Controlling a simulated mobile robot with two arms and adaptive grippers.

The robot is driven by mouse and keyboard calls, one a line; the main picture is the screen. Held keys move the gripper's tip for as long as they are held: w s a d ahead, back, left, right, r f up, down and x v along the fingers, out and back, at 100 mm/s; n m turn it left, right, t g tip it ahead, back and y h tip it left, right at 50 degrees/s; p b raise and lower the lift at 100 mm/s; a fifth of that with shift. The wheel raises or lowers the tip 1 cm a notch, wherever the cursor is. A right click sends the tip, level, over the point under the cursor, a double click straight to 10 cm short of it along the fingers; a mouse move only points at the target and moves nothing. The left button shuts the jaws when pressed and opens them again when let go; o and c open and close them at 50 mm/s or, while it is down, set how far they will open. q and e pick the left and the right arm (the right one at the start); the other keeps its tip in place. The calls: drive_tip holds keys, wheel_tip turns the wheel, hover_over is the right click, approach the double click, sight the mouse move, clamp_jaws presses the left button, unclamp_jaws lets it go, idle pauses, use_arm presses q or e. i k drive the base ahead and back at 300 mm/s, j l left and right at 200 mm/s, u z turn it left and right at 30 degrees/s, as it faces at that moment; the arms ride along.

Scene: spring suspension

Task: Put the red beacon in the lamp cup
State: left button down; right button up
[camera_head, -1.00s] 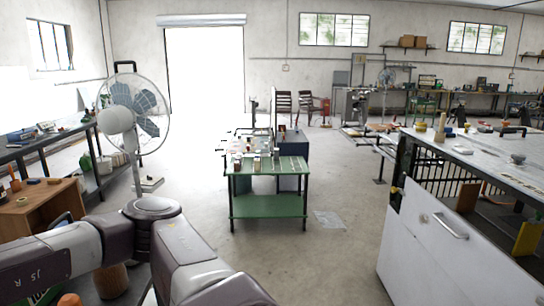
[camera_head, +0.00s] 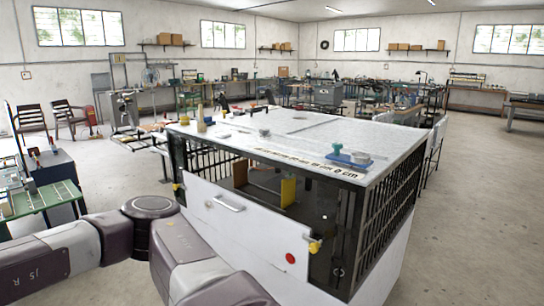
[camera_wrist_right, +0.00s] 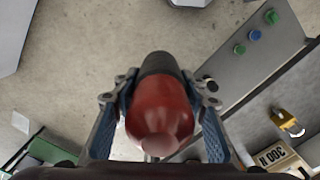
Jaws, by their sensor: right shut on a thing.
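The red beacon (camera_wrist_right: 160,110) is in the right wrist view, a rounded red body with a dark cylindrical end (camera_wrist_right: 158,66). My right gripper (camera_wrist_right: 163,85) is shut on it, with a blue-padded finger on each side. The beacon is held above the floor, and its dark end points toward the top of the picture. My right arm shows at the lower left of the head view, but its gripper is outside that view. My left gripper is in neither current view. I cannot pick out the lamp cup for certain.
A large white-topped cabinet (camera_head: 300,127) with barred sides stands in the centre. A blue tray with small parts (camera_head: 349,159) lies on its top. A grey panel (camera_wrist_right: 262,42) with green and blue buttons is right of the beacon. Floor at right (camera_head: 470,210) is clear.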

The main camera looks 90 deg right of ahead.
sight(359, 160)
drive_tip(key=l+z, duration=0.15)
drive_tip(key=z, duration=3.2)
